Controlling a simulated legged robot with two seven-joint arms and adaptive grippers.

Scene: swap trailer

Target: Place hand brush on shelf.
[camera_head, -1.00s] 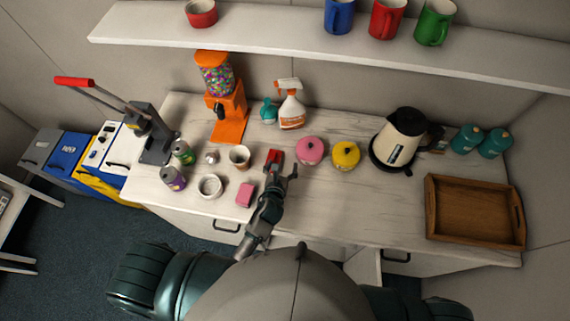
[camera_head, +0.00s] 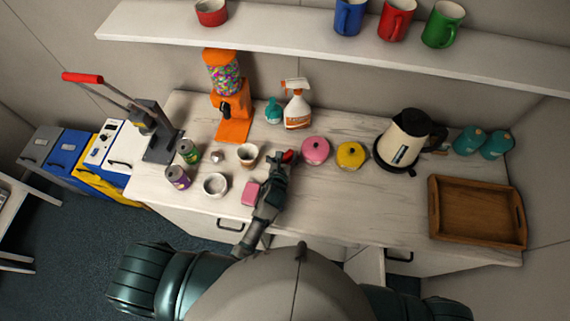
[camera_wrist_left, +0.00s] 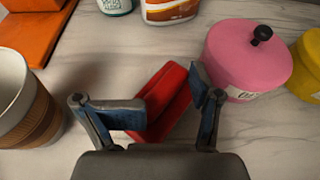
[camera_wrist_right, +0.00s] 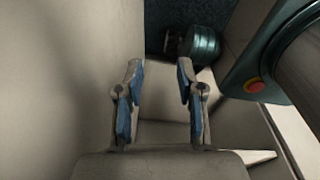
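A red object (camera_head: 288,156), which I take to be the hand brush, lies on the white counter (camera_head: 340,205), partly hidden by my left gripper (camera_head: 281,165). In the left wrist view the red brush (camera_wrist_left: 168,92) lies slanted between the parted fingers of my left gripper (camera_wrist_left: 168,108). The left finger overlaps its near end; I cannot tell whether it touches. My right gripper (camera_wrist_right: 160,85) is open and empty in the right wrist view, and is out of the head view. A white wall shelf (camera_head: 290,42) runs above the counter.
The shelf holds a red bowl (camera_head: 211,12) and blue (camera_head: 349,16), red (camera_head: 396,20) and green (camera_head: 442,25) mugs. Near the brush are a paper cup (camera_head: 247,155), pink sponge (camera_head: 250,194), pink canister (camera_head: 315,150) and yellow canister (camera_head: 351,155). Shelf space between bowl and blue mug is clear.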

